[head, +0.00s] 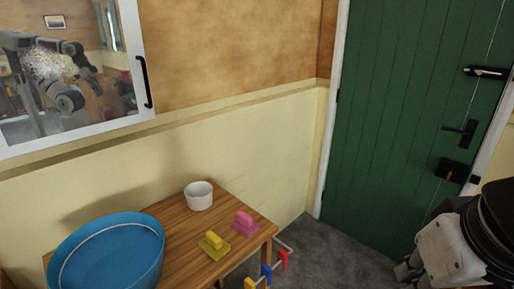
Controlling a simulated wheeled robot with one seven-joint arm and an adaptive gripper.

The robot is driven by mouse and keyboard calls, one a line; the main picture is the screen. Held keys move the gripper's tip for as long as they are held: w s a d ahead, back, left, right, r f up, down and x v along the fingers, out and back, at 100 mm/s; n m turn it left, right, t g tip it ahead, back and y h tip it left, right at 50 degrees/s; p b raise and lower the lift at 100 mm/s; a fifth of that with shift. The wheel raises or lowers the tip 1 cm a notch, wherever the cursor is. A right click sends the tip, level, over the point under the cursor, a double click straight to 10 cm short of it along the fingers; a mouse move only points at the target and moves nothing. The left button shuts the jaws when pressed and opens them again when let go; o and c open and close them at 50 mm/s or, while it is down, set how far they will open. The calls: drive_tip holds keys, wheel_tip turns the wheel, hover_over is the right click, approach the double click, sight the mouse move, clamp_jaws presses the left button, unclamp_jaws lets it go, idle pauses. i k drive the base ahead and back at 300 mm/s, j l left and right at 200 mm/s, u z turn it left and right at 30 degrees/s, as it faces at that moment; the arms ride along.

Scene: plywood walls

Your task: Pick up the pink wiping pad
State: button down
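The pink wiping pad (243,224) has a flat base with a raised handle on top. In the head view it lies near the right end of a wooden table (187,273). A similar yellow pad (214,245) lies just to its left and nearer to me, with a small gap between them. My gripper (405,271) is partly in view at the lower right, at the end of my white and black arm. It is well to the right of the table and apart from the pink pad. Its fingertips are small and dark, and I cannot tell their opening.
A white bowl (199,197) stands behind the pads. A large blue basin (75,276) fills the table's left part. Coloured blocks on a pale rail (279,257) are by the table's front right. Grey floor (328,250) is open before the green door (400,120).

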sight(243, 223)
drive_tip(key=u, duration=1.35)
drive_tip(key=z, duration=0.85)
drive_tip(key=i+l+u, duration=0.2)
drive_tip(key=i+l, duration=0.15)
drive_tip(key=i+l+u, duration=0.25)
drive_tip(key=l, duration=0.35)
drive_tip(key=i, duration=0.1)
